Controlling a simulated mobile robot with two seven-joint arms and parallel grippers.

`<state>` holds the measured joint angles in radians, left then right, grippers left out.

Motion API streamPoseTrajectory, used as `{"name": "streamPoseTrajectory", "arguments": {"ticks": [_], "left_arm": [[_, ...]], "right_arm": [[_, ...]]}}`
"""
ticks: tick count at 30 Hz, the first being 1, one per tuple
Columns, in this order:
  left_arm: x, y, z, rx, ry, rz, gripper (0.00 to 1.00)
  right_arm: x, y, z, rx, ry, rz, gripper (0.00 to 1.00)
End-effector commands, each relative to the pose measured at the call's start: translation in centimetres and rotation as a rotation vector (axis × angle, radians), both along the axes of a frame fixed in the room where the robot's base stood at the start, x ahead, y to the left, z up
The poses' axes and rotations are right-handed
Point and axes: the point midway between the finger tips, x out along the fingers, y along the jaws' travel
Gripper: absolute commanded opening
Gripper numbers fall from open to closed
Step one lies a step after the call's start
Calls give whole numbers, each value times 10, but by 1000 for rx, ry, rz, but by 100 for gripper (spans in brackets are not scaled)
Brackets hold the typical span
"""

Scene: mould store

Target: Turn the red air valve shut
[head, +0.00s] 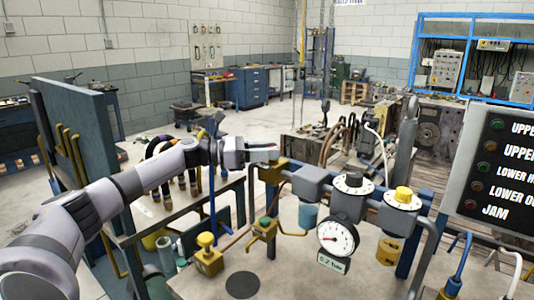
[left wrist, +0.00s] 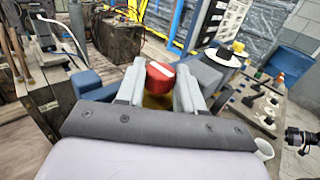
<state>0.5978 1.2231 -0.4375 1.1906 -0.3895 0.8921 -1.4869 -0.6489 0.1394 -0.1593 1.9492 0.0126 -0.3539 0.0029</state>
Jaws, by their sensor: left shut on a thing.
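The red air valve (left wrist: 160,78) shows in the left wrist view as a round red knob with a pale stripe across its top, above a yellow body. My left gripper (left wrist: 159,86) is shut on it, one grey finger on each side of the knob. In the head view my left arm reaches in from the left, and the gripper (head: 264,151) is at a yellow valve body (head: 272,172) on the pipe line. The red knob is hidden behind the fingers there. My right gripper is not in view.
On the pipework are a pressure gauge (head: 338,237), two dials, one with a yellow knob (head: 403,194), and a yellow-handled valve (head: 207,248). A green-topped valve (head: 264,228) sits below my gripper. An indicator panel (head: 493,165) stands at the right.

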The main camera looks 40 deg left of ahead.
Motion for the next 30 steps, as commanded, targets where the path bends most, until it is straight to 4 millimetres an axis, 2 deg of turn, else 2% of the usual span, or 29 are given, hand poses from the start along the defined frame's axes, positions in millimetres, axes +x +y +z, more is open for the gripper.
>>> {"name": "streamPoseTrajectory", "arguments": {"ticks": [15, 16, 18, 30], "left_arm": [[0, 0, 2, -2, -5, -16, 6], [0, 0, 2, -3, -5, -16, 40], [0, 0, 2, -2, -5, -16, 62], [-4, 4, -1, -1, -2, -15, 62]], "right_arm": [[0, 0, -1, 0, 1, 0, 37], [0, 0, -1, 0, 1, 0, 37], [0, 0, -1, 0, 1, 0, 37], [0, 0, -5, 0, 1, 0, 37]]}}
